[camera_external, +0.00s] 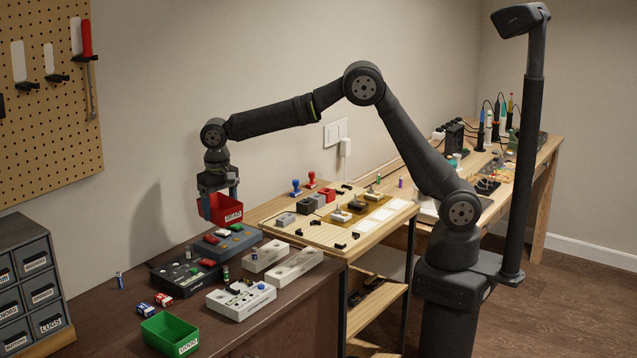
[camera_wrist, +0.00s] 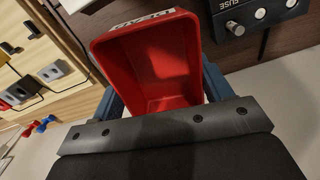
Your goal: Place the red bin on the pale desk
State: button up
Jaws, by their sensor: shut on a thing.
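My gripper (camera_external: 219,194) is shut on the red bin (camera_external: 226,212), its fingers at two sides of the bin. The bin has a white label reading "DEAD" and hangs roughly upright above the dark desk's far side, apart from the surface. In the wrist view the red bin (camera_wrist: 150,62) shows its inside, which looks empty, between the fingers of my gripper (camera_wrist: 163,92).
The dark desk (camera_external: 105,310) holds several effect pedals (camera_external: 240,298), small batteries and a green bin (camera_external: 170,333). A drawer cabinet (camera_external: 35,285) stands at the left. Red and blue stamp-like items (camera_external: 311,180) stand at the pale desk's back edge. Another wooden bench (camera_external: 545,150) is behind.

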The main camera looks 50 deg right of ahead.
jog(key=w+d+m, duration=0.1)
jog(key=w+d, duration=0.2)
jog(key=d, duration=0.7)
jog(key=w+d+m, duration=0.1)
jog(key=w+d, duration=0.2)
jog(key=d, duration=0.7)
jog(key=s+d+f+m, duration=0.1)
jog(key=d+f+m, duration=0.1)
jog(key=d, duration=1.2)
jog(key=s+d+f+m, duration=0.1)
jog(key=d+f+m, duration=0.1)
jog(key=d, duration=1.2)
jog(key=s+d+f+m, duration=0.1)
jog(key=d+m, duration=0.3)
jog(key=d, duration=1)
jog(key=shift+s+f, duration=0.4)
jog(key=shift+f, duration=0.15)
jog(key=s+d+f+m, duration=0.2)
jog(key=s+d+m, duration=0.15)
jog(key=d, duration=0.45)
jog(key=s+d+f+m, duration=0.3)
jog(key=s+d, duration=0.1)
jog(key=d, duration=0.3)
notch_tip(320, 180, down, 10)
jog(key=shift+s+r, duration=0.1)
jog(key=shift+r, duration=0.15)
jog(key=shift+f, duration=0.15)
jog(key=o, duration=1)
jog(key=shift+o, duration=0.2)
